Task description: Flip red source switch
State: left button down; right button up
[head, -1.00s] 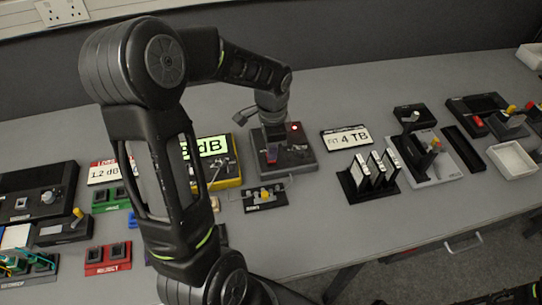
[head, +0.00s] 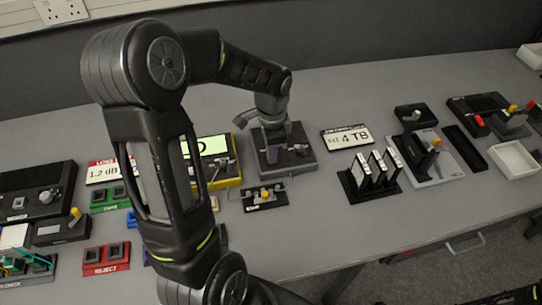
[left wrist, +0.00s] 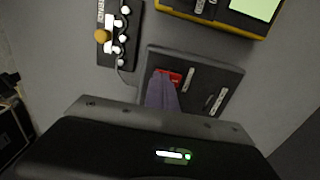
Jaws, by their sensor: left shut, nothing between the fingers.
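The source box (head: 300,160), a dark grey unit, sits at the back middle of the bench. Its red switch (left wrist: 174,76) shows in the left wrist view, partly covered by my fingertips. My left gripper (head: 272,154) is shut and empty, pointing down over the left part of the box. In the left wrist view my fingers (left wrist: 162,92) are at the red switch and look to be touching it; the exact contact is hidden. The lamp at the back right of the box shows no red glow. My right gripper is not in view.
A yellow meter (head: 228,182) with a pale green screen stands left of the box. A small black panel with a yellow knob (head: 265,195) lies in front. A "4 TB" card (head: 347,138) and a rack of upright modules (head: 372,178) stand to the right.

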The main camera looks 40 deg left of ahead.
pick_arm(q)
jog(key=shift+r+p, duration=2.75)
jog(key=shift+r, duration=0.7)
